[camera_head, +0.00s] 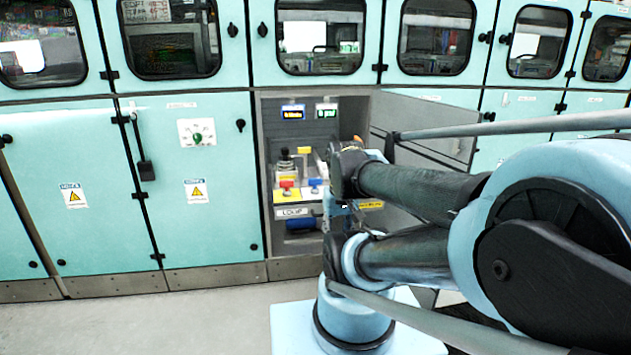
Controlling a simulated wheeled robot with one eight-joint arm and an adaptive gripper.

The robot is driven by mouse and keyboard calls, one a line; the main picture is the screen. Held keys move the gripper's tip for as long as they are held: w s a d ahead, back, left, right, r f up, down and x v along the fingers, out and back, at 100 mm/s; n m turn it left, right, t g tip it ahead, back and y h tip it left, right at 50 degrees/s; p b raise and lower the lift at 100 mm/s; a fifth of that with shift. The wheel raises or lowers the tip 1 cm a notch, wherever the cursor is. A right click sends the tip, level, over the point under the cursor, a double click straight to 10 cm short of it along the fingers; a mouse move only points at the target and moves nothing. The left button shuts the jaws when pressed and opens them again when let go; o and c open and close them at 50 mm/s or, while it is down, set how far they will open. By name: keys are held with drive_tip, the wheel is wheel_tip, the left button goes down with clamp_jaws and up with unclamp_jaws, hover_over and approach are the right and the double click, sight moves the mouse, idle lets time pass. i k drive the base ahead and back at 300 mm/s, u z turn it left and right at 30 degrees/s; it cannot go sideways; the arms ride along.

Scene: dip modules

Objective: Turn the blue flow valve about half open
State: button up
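A small blue handle (315,187), which looks like the flow valve, sits on a yellow-topped panel in the open cabinet bay. It is close to the left of my arm's dark joint, and its turn angle is too small to read. A red handle (287,184) sits just left of it. My arm reaches in from the right and covers the right part of the bay. My gripper's fingers do not show; they seem hidden behind the arm links, so their contact with the blue handle cannot be told.
Two small lit displays (292,112) hang at the back of the bay. A dark blue cylinder (300,224) lies below the panel. The open cabinet door (430,120) stands right of the bay, behind my arm. Closed turquoise cabinets (95,200) line the left; the floor (130,325) there is clear.

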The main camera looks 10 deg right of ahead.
sight(314, 181)
drive_tip(key=i, duration=1)
